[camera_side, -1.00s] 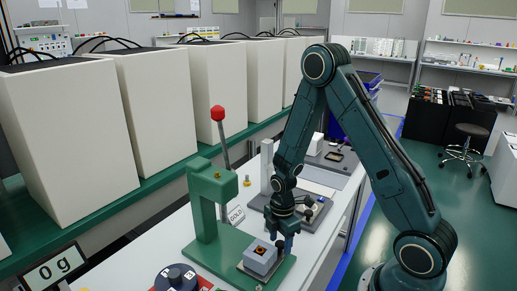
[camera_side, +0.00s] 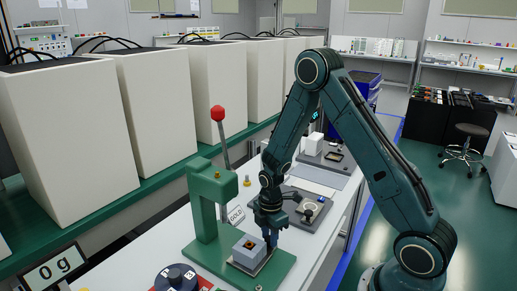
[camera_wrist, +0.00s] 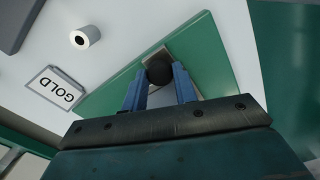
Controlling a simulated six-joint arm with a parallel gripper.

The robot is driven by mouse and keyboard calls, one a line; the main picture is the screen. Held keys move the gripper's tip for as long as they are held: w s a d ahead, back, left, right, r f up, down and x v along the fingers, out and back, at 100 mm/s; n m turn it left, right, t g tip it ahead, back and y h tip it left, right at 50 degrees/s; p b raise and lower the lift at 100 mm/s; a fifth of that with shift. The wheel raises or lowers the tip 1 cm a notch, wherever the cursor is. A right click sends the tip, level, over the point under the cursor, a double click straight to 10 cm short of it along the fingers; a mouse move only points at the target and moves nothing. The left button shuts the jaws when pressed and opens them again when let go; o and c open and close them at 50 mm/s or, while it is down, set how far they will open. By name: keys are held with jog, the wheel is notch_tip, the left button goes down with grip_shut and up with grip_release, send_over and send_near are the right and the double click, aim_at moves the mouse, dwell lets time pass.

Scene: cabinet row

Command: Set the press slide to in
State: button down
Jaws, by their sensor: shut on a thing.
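The green press (camera_side: 205,205) stands on its green base, with a red-knobbed lever (camera_side: 218,113) rising behind it. The press slide, a pale plate (camera_side: 240,267) bearing a grey block (camera_side: 247,249) with a dark and orange centre, lies on the base, in front of and to the right of the column. My gripper (camera_side: 270,240) is low at the slide's right end. In the wrist view, the blue fingers of my gripper (camera_wrist: 160,90) are on either side of the slide's black ball knob (camera_wrist: 158,72), shut on it. The grey block is hidden there.
A grey fixture (camera_side: 312,205) is to the right of my gripper. A dark round dial (camera_side: 176,278) and a 0 g display (camera_side: 54,267) are at front left.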

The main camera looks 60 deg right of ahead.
jog(key=w, duration=0.5)
jog(key=c, duration=1.1)
grip_release()
jog(key=shift+s, duration=0.2)
